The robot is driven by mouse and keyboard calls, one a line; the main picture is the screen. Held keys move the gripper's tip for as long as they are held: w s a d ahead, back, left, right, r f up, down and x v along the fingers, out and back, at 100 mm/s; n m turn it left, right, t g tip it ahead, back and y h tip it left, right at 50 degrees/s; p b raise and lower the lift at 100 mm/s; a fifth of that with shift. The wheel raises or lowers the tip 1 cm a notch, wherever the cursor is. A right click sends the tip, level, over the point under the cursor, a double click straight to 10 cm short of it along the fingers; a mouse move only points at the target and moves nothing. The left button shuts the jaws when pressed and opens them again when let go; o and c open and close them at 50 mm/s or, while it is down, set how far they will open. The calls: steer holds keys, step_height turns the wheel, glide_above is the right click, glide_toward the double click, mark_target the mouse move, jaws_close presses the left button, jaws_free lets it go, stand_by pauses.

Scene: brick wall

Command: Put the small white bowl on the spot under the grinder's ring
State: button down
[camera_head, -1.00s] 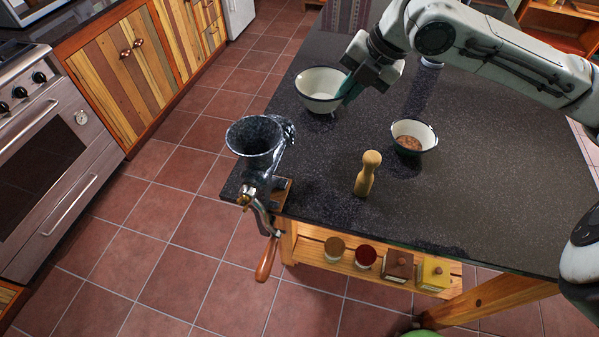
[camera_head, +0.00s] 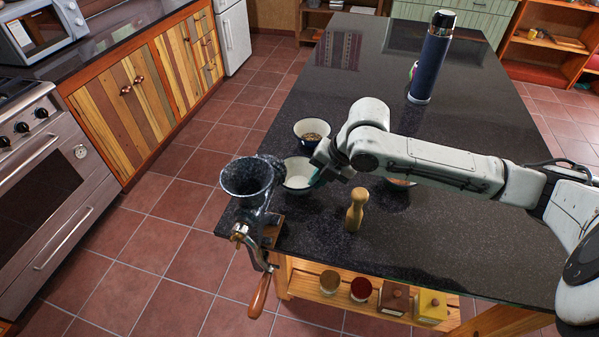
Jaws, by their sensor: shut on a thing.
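The small white bowl (camera_head: 296,171), white inside with a dark rim, is just right of the grinder (camera_head: 249,186). My gripper (camera_head: 317,175) is shut on its right side, with teal fingers at the rim. I cannot tell whether the bowl touches the counter. The grinder is a dark speckled funnel clamped to the counter's near left corner, with a crank and wooden handle (camera_head: 260,294). Its funnel partly hides the area behind it, and I cannot make out the spot under its ring.
A wooden pepper mill (camera_head: 355,210) stands in front of my arm. Another bowl (camera_head: 402,183) is mostly hidden by my arm. A tall blue flask (camera_head: 430,62) stands farther back. The right front counter (camera_head: 480,235) is clear.

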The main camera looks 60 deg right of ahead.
mark_target(294, 183)
steer(key=w, duration=0.2)
steer(key=w+a+p, duration=0.1)
steer(key=w, duration=0.1)
steer(key=shift+w+a+r+p, duration=0.15)
steer(key=shift+w+a+p, duration=0.05)
steer(key=shift+w+p, duration=0.1)
steer(key=shift+f, duration=0.7)
steer(key=shift+f, duration=0.2)
steer(key=c, duration=1.3)
jaws_free()
steer(key=shift+r, duration=0.1)
steer(key=b+v, duration=0.2)
steer(key=v, duration=1)
steer(key=shift+r, duration=0.1)
